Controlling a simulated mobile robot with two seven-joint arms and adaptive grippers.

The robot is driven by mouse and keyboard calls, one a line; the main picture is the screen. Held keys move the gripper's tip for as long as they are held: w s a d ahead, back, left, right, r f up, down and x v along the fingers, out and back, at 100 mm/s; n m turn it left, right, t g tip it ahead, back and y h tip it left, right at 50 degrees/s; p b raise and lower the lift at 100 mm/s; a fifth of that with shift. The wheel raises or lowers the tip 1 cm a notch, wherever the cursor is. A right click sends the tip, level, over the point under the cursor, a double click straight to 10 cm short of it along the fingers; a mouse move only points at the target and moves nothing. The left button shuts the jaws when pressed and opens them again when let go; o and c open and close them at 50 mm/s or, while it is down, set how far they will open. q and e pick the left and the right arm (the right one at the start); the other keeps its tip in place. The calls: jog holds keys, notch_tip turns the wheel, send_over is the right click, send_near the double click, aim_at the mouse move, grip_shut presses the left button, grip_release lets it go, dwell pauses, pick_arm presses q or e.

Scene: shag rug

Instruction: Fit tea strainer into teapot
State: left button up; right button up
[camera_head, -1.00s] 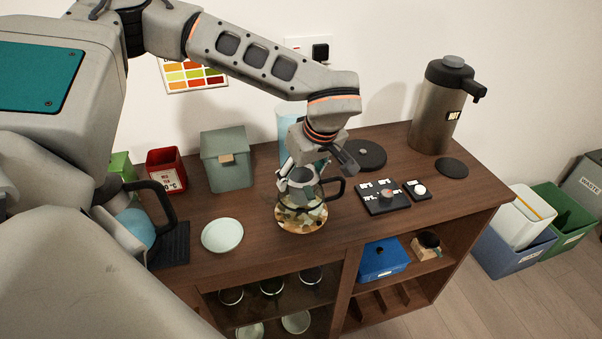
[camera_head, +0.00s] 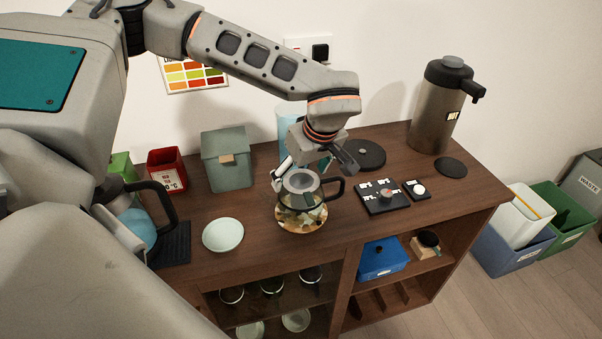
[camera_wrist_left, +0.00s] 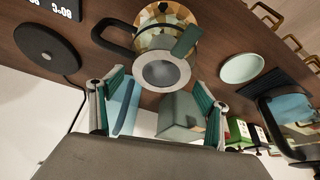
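The teapot (camera_head: 302,205) stands on a patterned round mat (camera_head: 301,226), its black handle (camera_head: 336,188) pointing right. The tea strainer (camera_head: 300,182), a grey round cup with a pale rim, sits in the teapot's mouth; how deep it is seated I cannot tell. In the left wrist view the strainer (camera_wrist_left: 162,73) shows in the mouth of the teapot (camera_wrist_left: 145,53). My left gripper (camera_head: 314,171) is just above and behind the mouth. Its fingers (camera_wrist_left: 158,100) are spread apart in the wrist view, with nothing between their tips. My right gripper is not in view.
A green-grey canister (camera_head: 227,160) and a blue cylinder (camera_head: 289,125) stand behind. A pale saucer (camera_head: 222,236) and a black-handled kettle (camera_head: 140,228) are left. A black scale-like tray (camera_head: 383,198) and a tall dispenser (camera_head: 437,115) are right. The table's front edge is close.

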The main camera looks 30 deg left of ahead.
pick_arm(q)
jog(key=shift+r, duration=0.1)
jog(key=v, duration=1.2)
jog(key=shift+a, duration=0.1)
